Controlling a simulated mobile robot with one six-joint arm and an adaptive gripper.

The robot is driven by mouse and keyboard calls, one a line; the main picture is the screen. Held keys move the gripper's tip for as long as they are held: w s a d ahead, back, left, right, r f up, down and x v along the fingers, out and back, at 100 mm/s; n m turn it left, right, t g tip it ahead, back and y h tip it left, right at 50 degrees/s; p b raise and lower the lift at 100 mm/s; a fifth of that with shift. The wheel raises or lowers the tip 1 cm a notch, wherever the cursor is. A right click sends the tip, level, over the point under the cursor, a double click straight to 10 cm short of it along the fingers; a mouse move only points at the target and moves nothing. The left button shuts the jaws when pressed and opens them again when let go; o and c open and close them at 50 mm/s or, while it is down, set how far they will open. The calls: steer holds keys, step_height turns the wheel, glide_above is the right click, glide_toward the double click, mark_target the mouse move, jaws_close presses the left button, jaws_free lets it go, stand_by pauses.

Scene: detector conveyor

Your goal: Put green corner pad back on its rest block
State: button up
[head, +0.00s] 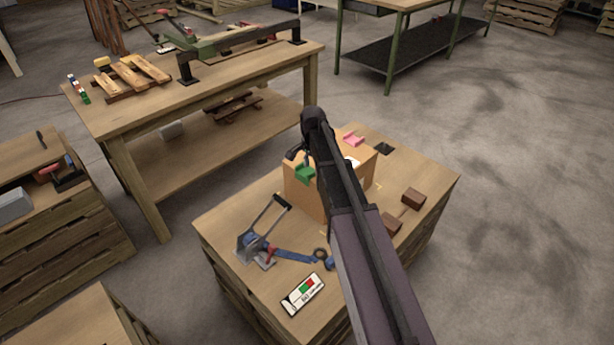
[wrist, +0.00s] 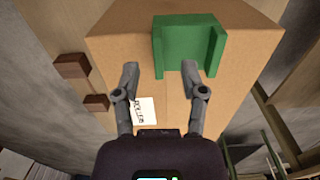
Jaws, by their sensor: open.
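The green corner pad (head: 305,174) sits over an upper edge of a cardboard box. It is large in the wrist view (wrist: 187,45), at the top, with a raised lip on its right side. My gripper (wrist: 172,71) is open and empty, its fingertips close to the pad's lower end. The left fingertip is left of the pad, and the right one overlaps its right side in the picture; I cannot tell if they touch. Two brown blocks, one farther back (head: 412,199) and one nearer (head: 392,222), stand bare right of the box; I cannot tell which is the pad's rest block.
The cardboard box (head: 302,198) stands on a wooden crate table (head: 225,215) and carries a pink pad (head: 353,138) and a white label (wrist: 144,111). A strapping tool (head: 258,246) with a blue strap and a labelled white card (head: 303,294) lie in front.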

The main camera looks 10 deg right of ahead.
steer(key=shift+f+b, duration=0.95)
steer(key=shift+f, duration=0.3)
jaws_close()
